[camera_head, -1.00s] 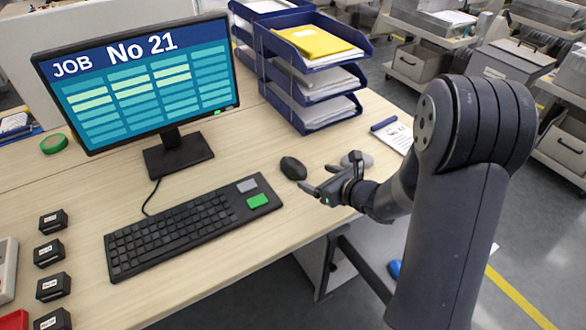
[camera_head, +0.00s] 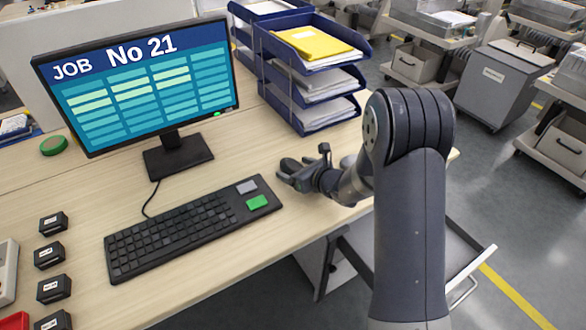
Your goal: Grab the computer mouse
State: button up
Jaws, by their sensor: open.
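The dark computer mouse (camera_head: 289,163) is on the wooden desk, right of the keyboard and in front of the paper trays. My gripper (camera_head: 294,173) is open, low over the desk and at the mouse, with its fingers pointing left. The fingers overlap the mouse in this view and hide part of it. I cannot tell whether they touch it or lie on both sides of it.
A black keyboard (camera_head: 180,228) lies close left of my gripper. A monitor (camera_head: 140,85) stands behind it. Blue paper trays (camera_head: 312,100) stand behind the mouse. Several small black boxes (camera_head: 50,254) line the left side. The desk's front edge runs below my arm.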

jog(key=shift+c, duration=0.2)
jog(key=c, duration=1)
jog(key=shift+c, duration=0.3)
jog(key=shift+r, duration=0.1)
